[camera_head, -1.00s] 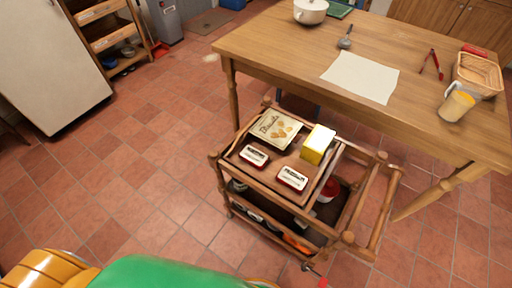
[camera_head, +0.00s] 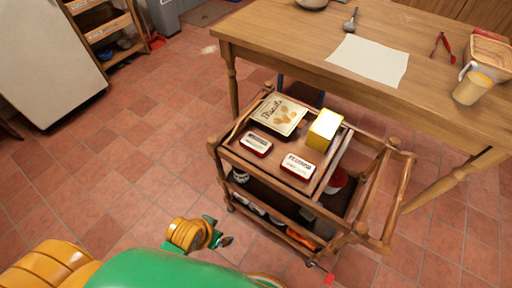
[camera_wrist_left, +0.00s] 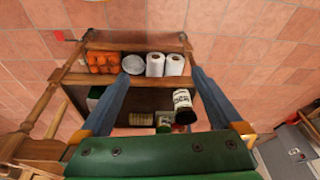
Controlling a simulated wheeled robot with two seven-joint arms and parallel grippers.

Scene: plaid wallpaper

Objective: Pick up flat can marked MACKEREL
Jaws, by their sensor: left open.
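Two flat cans with red sides and pale tops lie on the upper tray of a wooden cart (camera_head: 229,153) in the head view: a left flat can (camera_head: 256,144) and a right flat can (camera_head: 298,166). Their print is too small to read, so I cannot tell which is marked MACKEREL. My left gripper (camera_head: 226,241) is at the lower left of the cart, apart from the cans. In the left wrist view its two fingers (camera_wrist_left: 160,76) are spread with nothing gripped, facing the cart's shelves. My right gripper is not seen.
A yellow box (camera_head: 324,130) and a flat illustrated package (camera_head: 279,114) share the tray behind the cans. The lower shelf holds white rolls (camera_wrist_left: 155,64), an orange item (camera_wrist_left: 103,62) and a dark jar (camera_wrist_left: 184,107). A wooden table (camera_head: 290,45) stands behind. Tiled floor left of the cart is clear.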

